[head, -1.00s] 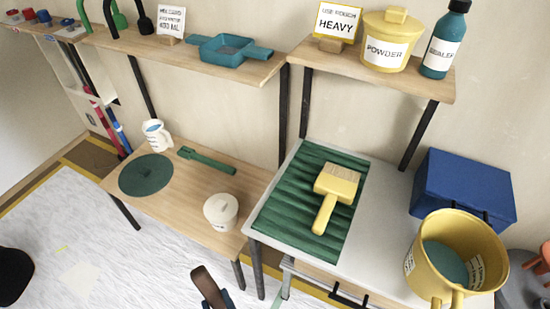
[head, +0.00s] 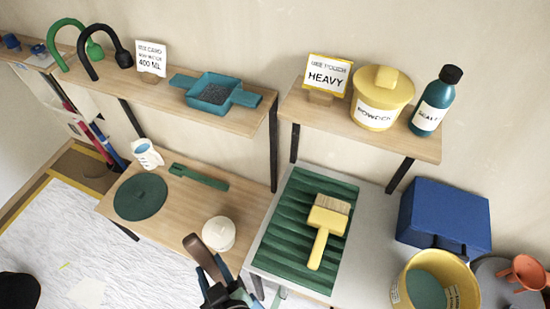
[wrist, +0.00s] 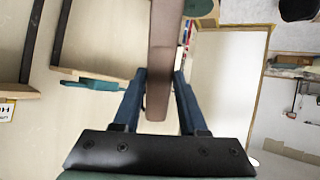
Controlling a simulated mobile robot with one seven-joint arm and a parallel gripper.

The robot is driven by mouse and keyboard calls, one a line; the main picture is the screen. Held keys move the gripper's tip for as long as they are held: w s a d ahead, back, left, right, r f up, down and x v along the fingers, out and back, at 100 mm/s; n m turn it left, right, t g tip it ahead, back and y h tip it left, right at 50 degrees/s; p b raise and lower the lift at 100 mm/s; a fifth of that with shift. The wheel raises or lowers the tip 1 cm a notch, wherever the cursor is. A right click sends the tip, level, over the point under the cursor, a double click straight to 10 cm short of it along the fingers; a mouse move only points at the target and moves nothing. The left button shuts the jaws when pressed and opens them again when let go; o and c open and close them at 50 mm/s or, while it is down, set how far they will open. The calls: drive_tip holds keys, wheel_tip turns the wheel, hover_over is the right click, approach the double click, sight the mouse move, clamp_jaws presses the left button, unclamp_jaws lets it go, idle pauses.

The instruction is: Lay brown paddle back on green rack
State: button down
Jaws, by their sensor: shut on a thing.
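The brown paddle (head: 203,257) is in my gripper (head: 222,285), at the bottom middle of the head view. In the wrist view the blue fingers of my gripper (wrist: 160,78) close on both sides of the brown paddle (wrist: 162,45), whose far end runs out of the top of the picture. The green ridged rack (head: 283,235) lies on the grey worktop, right of the paddle and apart from it. A yellow-handled brush (head: 325,222) lies on the rack, toward its right side. The ridges left of the brush are bare.
A white lidded pot (head: 218,234) stands close behind the paddle on the wooden table (head: 185,215). A yellow bucket (head: 405,287) and blue box (head: 445,215) stand right. Shelves (head: 230,112) overhang behind.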

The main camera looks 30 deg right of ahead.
drive_tip(key=shift+d+f+g, duration=0.15)
drive_tip(key=shift+f+g, duration=0.15)
drive_tip(key=shift+g, duration=0.6)
drive_tip(key=shift+w+g, duration=0.1)
drive_tip(key=shift+g, duration=0.9)
drive_tip(key=shift+w+r+g, duration=0.1)
drive_tip(key=shift+r+g, duration=0.1)
drive_tip(key=shift+g, duration=0.3)
